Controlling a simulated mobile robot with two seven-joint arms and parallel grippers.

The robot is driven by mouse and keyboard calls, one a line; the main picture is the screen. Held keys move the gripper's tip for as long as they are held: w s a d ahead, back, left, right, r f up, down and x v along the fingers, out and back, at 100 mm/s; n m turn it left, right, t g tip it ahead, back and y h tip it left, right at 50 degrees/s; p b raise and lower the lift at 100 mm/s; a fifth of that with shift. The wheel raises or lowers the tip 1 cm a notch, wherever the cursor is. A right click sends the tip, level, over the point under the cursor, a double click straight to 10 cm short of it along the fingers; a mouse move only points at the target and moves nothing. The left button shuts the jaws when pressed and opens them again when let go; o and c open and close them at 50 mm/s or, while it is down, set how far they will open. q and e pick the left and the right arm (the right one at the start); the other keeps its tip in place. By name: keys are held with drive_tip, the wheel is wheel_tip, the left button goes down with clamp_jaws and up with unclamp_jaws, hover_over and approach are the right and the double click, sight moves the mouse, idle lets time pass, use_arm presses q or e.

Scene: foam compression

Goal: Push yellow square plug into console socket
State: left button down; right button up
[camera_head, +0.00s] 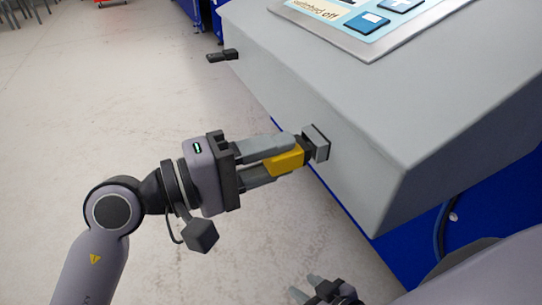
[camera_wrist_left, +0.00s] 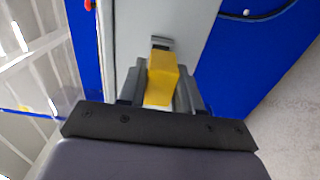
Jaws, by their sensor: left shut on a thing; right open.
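My left gripper (camera_head: 283,161) is shut on the yellow square plug (camera_head: 284,164). The plug's dark front end is at the grey square console socket (camera_head: 318,143) on the side of the console (camera_head: 350,150). In the left wrist view the plug (camera_wrist_left: 161,78) sits between the fingers (camera_wrist_left: 162,95), lined up with the socket (camera_wrist_left: 162,43). I cannot tell how far the plug is inside the socket. My right gripper (camera_head: 315,291) is open and empty at the bottom edge of the head view.
A control panel with blue buttons (camera_head: 368,22) is on top of the console. A dark handle-like part (camera_head: 222,56) sticks out at its far left. A blue base (camera_head: 470,205) with a cable stands below.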

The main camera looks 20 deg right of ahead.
use_arm(q)
drive_tip(key=shift+d+b, duration=0.3)
drive_tip(key=shift+d, duration=0.6)
idle(0.4)
drive_tip(key=c, duration=0.7)
unclamp_jaws()
drive_tip(key=shift+a+b, duration=0.6)
drive_tip(key=shift+a, duration=0.6)
drive_tip(key=shift+s+a+b, duration=0.1)
drive_tip(key=shift+a+b, duration=0.9)
drive_tip(key=shift+a, duration=0.75)
